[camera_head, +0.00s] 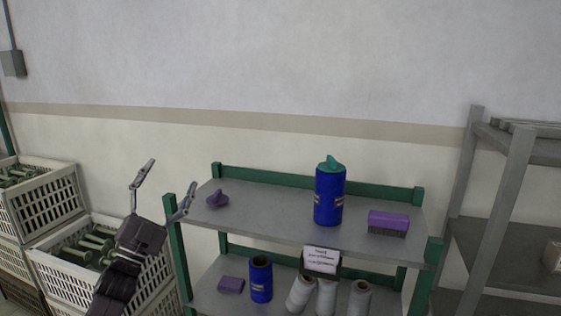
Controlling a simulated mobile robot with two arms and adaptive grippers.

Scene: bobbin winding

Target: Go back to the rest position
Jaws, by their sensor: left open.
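My left gripper (163,190) is raised at the left in the head view, in front of the crates and beside the left end of the shelf rack. Its two fingers are spread apart with nothing between them. Its right finger shows close to the rack's left green post in the picture; I cannot tell the gap in depth. My right gripper is not in this view.
Several spools stand below. White crates (45,205) are at left, a grey shelving unit (510,180) at right.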

